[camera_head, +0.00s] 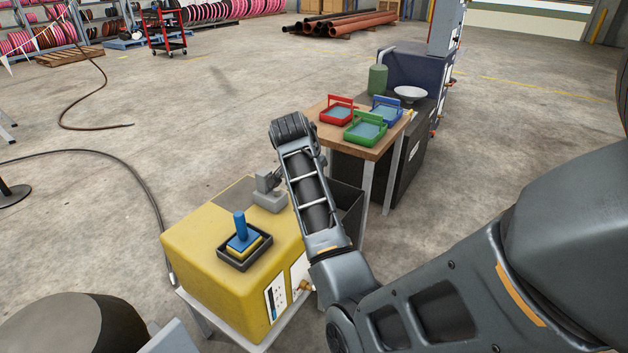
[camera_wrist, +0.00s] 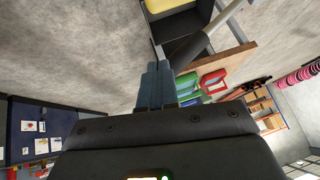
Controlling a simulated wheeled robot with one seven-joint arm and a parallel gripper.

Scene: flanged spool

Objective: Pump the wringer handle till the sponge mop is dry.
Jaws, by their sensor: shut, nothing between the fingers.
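A light grey block with an upright part (camera_head: 269,200), perhaps the wringer, sits at the box's back right, partly behind my arm. I cannot make out its handle. My gripper (camera_wrist: 157,68) shows in the wrist view, fingers together and empty. There, a yellow surface (camera_wrist: 168,6) lies beyond the fingertips. In the head view I cannot clearly pick out the fingers.
A wooden table (camera_head: 376,152) behind my arm bears red (camera_head: 337,116), green (camera_head: 365,132) and blue (camera_head: 388,113) trays. A dark open bin (camera_head: 348,205) is beside the yellow box. A hose (camera_head: 130,160) lies on the left floor. The floor ahead is mostly clear.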

